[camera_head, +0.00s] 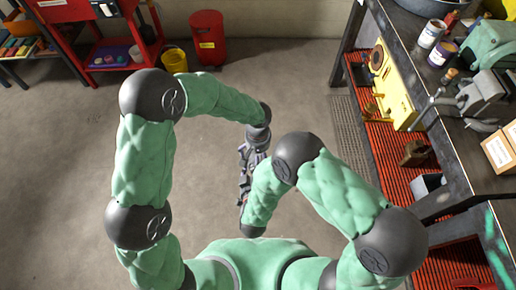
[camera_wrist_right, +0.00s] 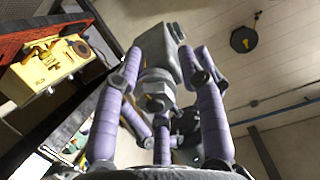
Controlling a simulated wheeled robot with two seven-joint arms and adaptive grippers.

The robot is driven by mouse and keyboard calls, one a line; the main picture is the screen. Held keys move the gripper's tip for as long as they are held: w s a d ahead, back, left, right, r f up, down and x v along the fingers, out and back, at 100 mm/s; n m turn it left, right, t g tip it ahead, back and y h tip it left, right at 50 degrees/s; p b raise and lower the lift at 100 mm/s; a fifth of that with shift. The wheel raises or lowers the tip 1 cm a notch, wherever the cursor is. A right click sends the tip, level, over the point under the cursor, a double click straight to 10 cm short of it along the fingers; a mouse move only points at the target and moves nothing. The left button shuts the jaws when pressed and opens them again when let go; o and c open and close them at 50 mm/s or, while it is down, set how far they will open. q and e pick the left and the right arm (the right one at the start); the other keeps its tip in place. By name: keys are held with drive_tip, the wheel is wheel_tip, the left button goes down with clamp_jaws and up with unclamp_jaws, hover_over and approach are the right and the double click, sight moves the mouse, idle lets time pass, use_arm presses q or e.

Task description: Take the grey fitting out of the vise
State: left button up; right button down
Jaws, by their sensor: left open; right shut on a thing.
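My right gripper (camera_wrist_right: 160,72) is shut on a grey, blocky thing that looks like the grey fitting (camera_wrist_right: 155,48). The fitting sits between its purple fingers in the right wrist view. In the head view, my left gripper (camera_head: 247,160) is open, low in front of my body. My right forearm hides part of that spot, so the fitting cannot be made out there. The grey vise (camera_head: 485,92) stands on the bench at the right, well away from both grippers. Its jaws are too small to judge.
The dark workbench (camera_head: 455,130) runs down the right side, with cans and a cardboard box (camera_head: 500,150). A yellow machine (camera_head: 397,95) stands at a red slatted shelf. A red bin (camera_head: 208,37) and yellow bucket (camera_head: 174,60) stand behind. The middle floor is free.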

use_arm(q)
drive_tip(key=shift+f, duration=0.4)
use_arm(e)
drive_tip(key=shift+r, duration=0.15)
use_arm(q)
drive_tip(key=c, duration=1.7)
use_arm(e)
drive_tip(key=c, duration=2)
unclamp_jaws()
drive_tip(key=shift+w+r, duration=0.1)
drive_tip(key=shift+r, duration=0.6)
use_arm(q)
drive_tip(key=shift+s+f, duration=0.1)
use_arm(e)
drive_tip(key=shift+w+a, duration=0.1)
drive_tip(key=shift+r, duration=0.1)
drive_tip(key=shift+s+r, duration=0.1)
drive_tip(key=shift+s, duration=0.25)
use_arm(q)
drive_tip(key=shift+r, duration=0.2)
use_arm(e)
drive_tip(key=shift+f+v, duration=0.15)
drive_tip(key=shift+v, duration=1.75)
drive_tip(key=shift+f+v, duration=0.15)
drive_tip(key=shift+v, duration=1.8)
drive_tip(key=shift+f+v, duration=0.2)
drive_tip(key=shift+v, duration=1.7)
clamp_jaws()
